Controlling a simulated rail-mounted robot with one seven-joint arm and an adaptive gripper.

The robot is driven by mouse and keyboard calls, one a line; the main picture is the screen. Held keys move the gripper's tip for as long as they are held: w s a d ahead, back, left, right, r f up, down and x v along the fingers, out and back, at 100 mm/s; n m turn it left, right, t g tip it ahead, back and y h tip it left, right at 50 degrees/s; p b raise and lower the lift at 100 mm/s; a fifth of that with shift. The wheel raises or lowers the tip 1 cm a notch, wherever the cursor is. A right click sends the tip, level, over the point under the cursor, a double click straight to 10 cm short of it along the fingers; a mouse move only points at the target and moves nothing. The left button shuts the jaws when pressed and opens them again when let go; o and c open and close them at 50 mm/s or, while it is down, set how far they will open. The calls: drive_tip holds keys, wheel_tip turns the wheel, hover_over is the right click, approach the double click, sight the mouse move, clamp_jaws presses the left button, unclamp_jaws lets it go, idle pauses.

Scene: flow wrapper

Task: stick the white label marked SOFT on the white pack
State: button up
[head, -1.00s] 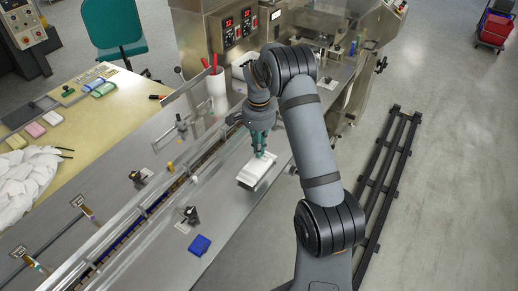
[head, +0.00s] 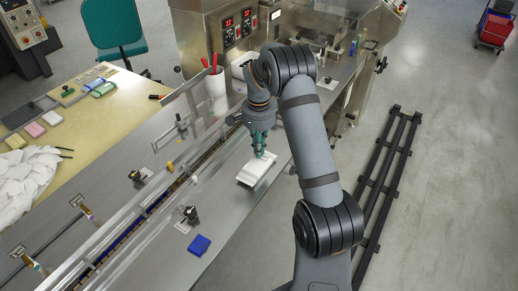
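A white pack (head: 254,173) lies on the steel bench top, right of the conveyor channel. My gripper (head: 259,153) points down at the pack's far end, its green fingertips close together. Whether they touch the pack, or hold a thin label between them, is too small to tell. I cannot make out a label marked SOFT or any lettering on the pack.
A blue block (head: 200,245) and a small black fixture (head: 190,214) are on the bench nearer me. The conveyor channel (head: 150,210) with its rail runs along the left. A white cup (head: 216,82) with red-handled tools stands behind. Bare steel surrounds the pack.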

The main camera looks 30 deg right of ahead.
drive_tip(key=o, duration=0.5)
drive_tip(key=shift+o, duration=0.2)
wheel_tip(320, 180, up, 12)
idle(0.4)
drive_tip(key=shift+f, duration=0.1)
wheel_tip(320, 180, down, 12)
drive_tip(key=shift+r, duration=0.1)
idle(0.6)
drive_tip(key=shift+r, duration=0.1)
idle(0.4)
